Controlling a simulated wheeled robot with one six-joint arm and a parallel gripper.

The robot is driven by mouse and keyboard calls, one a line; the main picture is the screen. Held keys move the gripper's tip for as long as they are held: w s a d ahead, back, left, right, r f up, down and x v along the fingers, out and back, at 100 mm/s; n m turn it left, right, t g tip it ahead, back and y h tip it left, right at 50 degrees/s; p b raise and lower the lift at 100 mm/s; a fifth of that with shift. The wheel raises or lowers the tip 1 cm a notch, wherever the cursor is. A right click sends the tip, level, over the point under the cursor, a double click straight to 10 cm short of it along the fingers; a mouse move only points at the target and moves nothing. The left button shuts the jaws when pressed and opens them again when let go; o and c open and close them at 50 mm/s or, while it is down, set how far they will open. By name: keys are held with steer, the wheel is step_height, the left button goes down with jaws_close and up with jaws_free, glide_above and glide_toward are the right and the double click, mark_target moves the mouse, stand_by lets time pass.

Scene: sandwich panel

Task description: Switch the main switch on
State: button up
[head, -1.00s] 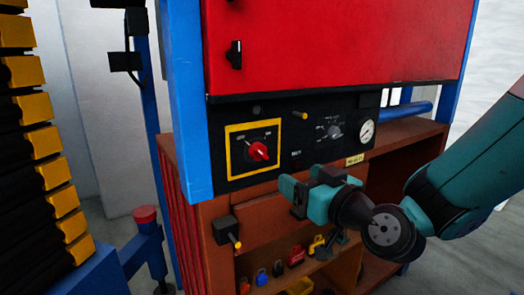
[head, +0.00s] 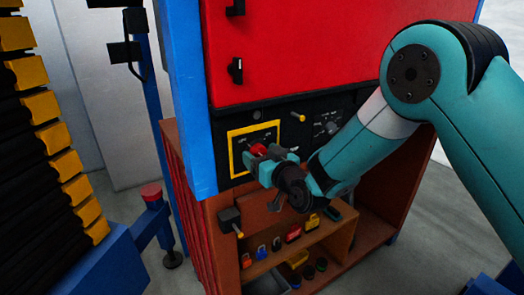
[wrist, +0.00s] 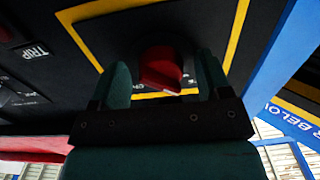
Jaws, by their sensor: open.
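The main switch is a red rotary knob (head: 259,149) on a dark plate with a yellow square frame (head: 231,157) on the black control panel. My gripper (head: 256,158) is at the knob, with its fingers open. In the wrist view the red knob (wrist: 160,68) sits between the two teal fingertips of my gripper (wrist: 164,80), with a finger on each side. I cannot tell whether either finger touches it. The marks around the knob are partly hidden by my gripper.
A small yellow-tipped lever (head: 298,117) and a selector dial (head: 332,127) are on the panel to the right. A red cabinet door (head: 310,50) is above. A shelf with several colored padlocks (head: 292,233) is below. A blue post (head: 190,110) stands left of the panel.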

steer(key=c, duration=0.9)
steer(key=shift+m, duration=0.4)
steer(key=m+b, duration=0.2)
steer(key=m, duration=0.2)
steer(key=shift+f, duration=0.1)
steer(key=m+b, duration=0.1)
steer(key=m, duration=0.3)
steer(key=shift+s+a, duration=0.1)
steer(key=m+b, duration=0.1)
steer(key=m, duration=0.4)
steer(key=shift+r+m, duration=0.2)
steer(key=shift+m, duration=1.8)
